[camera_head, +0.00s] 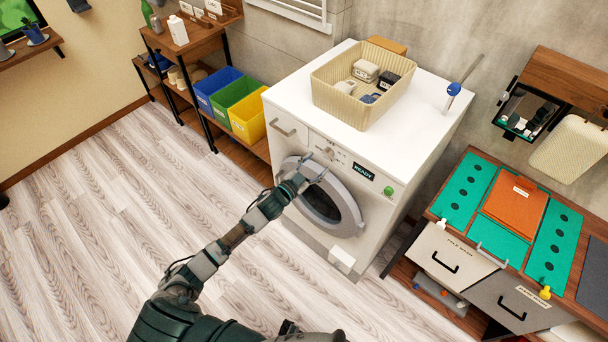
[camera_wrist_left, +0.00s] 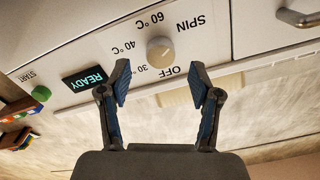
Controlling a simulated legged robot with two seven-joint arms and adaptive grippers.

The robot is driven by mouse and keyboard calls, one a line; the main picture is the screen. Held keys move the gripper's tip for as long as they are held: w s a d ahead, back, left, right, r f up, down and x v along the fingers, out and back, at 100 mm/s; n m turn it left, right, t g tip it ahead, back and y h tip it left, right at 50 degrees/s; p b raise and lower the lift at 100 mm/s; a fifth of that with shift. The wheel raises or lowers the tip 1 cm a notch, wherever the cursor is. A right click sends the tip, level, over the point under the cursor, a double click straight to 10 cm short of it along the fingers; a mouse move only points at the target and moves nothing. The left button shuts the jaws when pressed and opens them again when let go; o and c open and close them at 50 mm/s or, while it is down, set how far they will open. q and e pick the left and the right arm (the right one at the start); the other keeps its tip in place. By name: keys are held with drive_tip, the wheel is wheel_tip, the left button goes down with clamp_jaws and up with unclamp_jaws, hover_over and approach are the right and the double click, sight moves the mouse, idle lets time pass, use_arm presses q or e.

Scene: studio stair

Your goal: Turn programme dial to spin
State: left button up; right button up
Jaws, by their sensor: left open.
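The white washing machine (camera_head: 395,95) stands against the wall, its round door (camera_head: 340,215) closed. Its programme dial (camera_wrist_left: 160,52) is a small pale knob, ringed by the printed labels OFF, 30, 40 °C, 60 °C and SPIN, upside down in the left wrist view. I cannot tell which label the dial points to. My left gripper (camera_wrist_left: 160,78) is open and empty, its fingertips on either side of the dial's position and apart from it in the picture. In the head view the left gripper (camera_head: 308,178) is in front of the panel. My right gripper is not in view.
The READY display (camera_wrist_left: 84,79) and green START button (camera_wrist_left: 41,93) are on the same panel. A detergent drawer handle (camera_wrist_left: 298,18) lies on the dial's other side. A beige basket (camera_head: 330,97) sits on the machine. Open floor lies left; a drawer cabinet (camera_head: 455,262) stands right.

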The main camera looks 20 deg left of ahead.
use_arm(q)
drive_tip(key=v, duration=0.8)
drive_tip(key=shift+s+a, duration=0.1)
drive_tip(key=shift+a, duration=0.05)
